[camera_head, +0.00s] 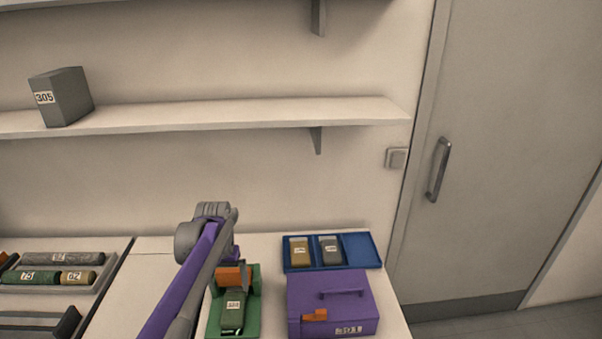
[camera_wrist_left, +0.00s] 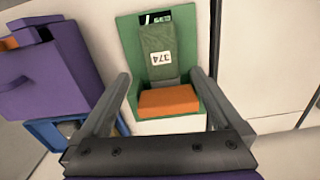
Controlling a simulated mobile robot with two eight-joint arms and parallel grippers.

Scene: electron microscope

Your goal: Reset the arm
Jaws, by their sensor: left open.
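My left arm, purple and grey, comes in from the bottom of the head view. My left gripper (camera_head: 237,272) is over the green holder (camera_head: 252,318). In the left wrist view its two fingers are spread wide, with nothing held between them, and the gripper (camera_wrist_left: 163,88) faces the green holder (camera_wrist_left: 188,30). A dark green block labelled 374 (camera_wrist_left: 160,60) lies in that holder, with an orange part (camera_wrist_left: 168,100) at its near end. My right gripper does not show in either view.
A purple box (camera_head: 330,290) with a handle and orange latch stands right of the holder. Behind it is a blue tray (camera_head: 358,248) with two blocks. A grey rack (camera_head: 95,282) with cylinders is at left. A grey box (camera_head: 70,95) labelled 305 sits on the shelf.

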